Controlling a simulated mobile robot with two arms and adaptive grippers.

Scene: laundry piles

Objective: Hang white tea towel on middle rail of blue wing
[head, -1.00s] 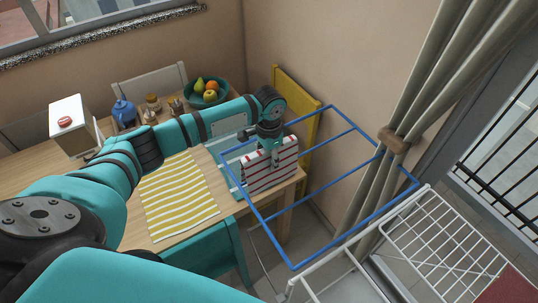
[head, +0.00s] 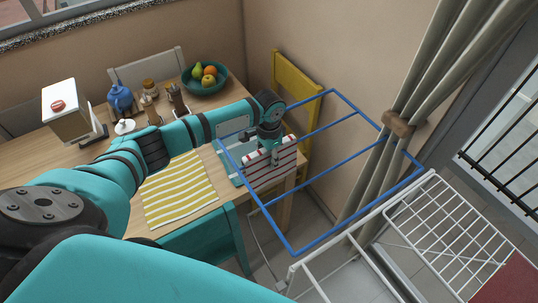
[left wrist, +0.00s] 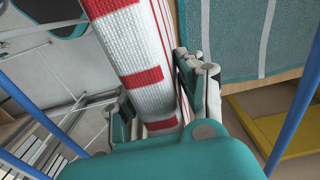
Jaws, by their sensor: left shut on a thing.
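The white tea towel (head: 272,172), with red stripes, hangs folded from my left gripper (head: 268,146), which is shut on its top edge. In the left wrist view the towel (left wrist: 145,60) runs between the two fingers (left wrist: 158,105). The blue wing (head: 399,187) is a frame with inner crossing rails, at the right of the table. The towel is at the wing's left end, near the far inner rail (head: 335,122); I cannot tell whether it touches a rail. The near inner rail (head: 322,174) is bare. My right gripper is not in view.
The table (head: 60,160) holds a yellow-striped cloth (head: 178,195), a fruit bowl (head: 205,80) and small jars. A yellow chair (head: 291,75) stands behind the wing. White rack wires (head: 440,235) and a curtain (head: 410,100) are at the right.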

